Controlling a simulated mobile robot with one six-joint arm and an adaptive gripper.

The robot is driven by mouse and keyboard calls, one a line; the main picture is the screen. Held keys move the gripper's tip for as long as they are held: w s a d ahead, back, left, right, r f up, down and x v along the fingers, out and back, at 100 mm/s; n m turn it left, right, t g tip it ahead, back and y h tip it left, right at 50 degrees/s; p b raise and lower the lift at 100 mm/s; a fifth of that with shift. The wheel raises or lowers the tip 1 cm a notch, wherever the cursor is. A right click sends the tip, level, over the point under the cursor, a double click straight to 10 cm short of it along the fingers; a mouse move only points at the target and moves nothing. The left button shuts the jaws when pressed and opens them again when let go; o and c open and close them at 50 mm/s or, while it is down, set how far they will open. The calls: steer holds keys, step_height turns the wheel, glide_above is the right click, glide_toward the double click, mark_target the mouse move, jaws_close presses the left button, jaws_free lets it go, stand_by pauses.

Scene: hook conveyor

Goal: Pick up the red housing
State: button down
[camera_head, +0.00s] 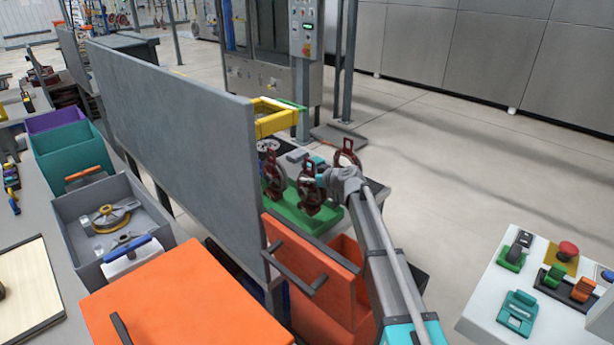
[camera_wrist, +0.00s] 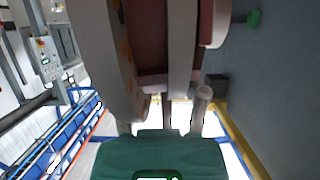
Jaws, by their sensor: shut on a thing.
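Several dark red ring-shaped housings stand around a green tray (camera_head: 332,214) behind the orange cabinet in the head view. One red housing (camera_head: 275,178) is at the left and another (camera_head: 311,197) is in the middle, close to my gripper (camera_head: 325,178). A third red housing (camera_head: 347,153) shows just behind my wrist. In the wrist view, a dark red housing (camera_wrist: 150,40) fills the space between the grey fingers, and my gripper is shut on it. My wrist hides part of the contact in the head view, so I cannot tell if the housing is clear of the tray.
A tall grey panel (camera_head: 180,125) stands left of the housings. An orange cabinet (camera_head: 310,275) with a dark handle is in front. A yellow frame (camera_head: 275,118) is behind. A white control table (camera_head: 550,295) stands at the right. The floor behind it is open.

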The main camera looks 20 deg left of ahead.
steer(key=s+d+r+p, duration=0.1)
steer(key=r+p, duration=0.1)
steer(key=r, duration=0.1)
steer(key=s+d+r+p, duration=0.1)
steer(key=p, duration=0.1)
steer(key=shift+s+d+r, duration=0.35)
steer(key=shift+r, duration=0.05)
steer(key=s+d+r+p, duration=0.3)
steer(key=s+d, duration=0.3)
steer(key=shift+r, duration=0.15)
